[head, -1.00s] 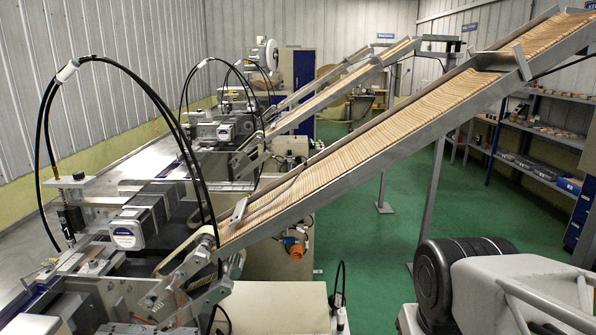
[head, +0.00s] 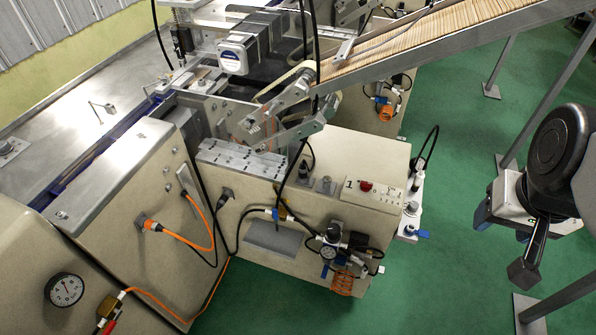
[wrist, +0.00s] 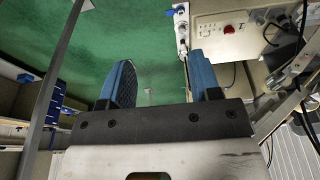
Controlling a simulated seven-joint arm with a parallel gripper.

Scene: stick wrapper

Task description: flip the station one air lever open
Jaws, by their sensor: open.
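My gripper (head: 503,228) hangs at the right in the head view, over the green floor and apart from the machine. Its two blue fingers are spread and empty in the wrist view (wrist: 160,80). The station marked 1 has a panel with a red button (head: 366,187). A small blue lever (head: 420,233) sits low on the upright bracket at that station's right end. A brass valve with a blue handle (head: 275,213) is on the station's front hose line. I cannot tell which is the air lever, nor its setting. My gripper is to the right of both.
An air regulator with a gauge (head: 328,252) and an orange coil are on the front face. A slanted stick conveyor (head: 430,45) and its legs stand behind. A brass valve with a red handle (head: 108,312) is at lower left. Green floor between gripper and station is clear.

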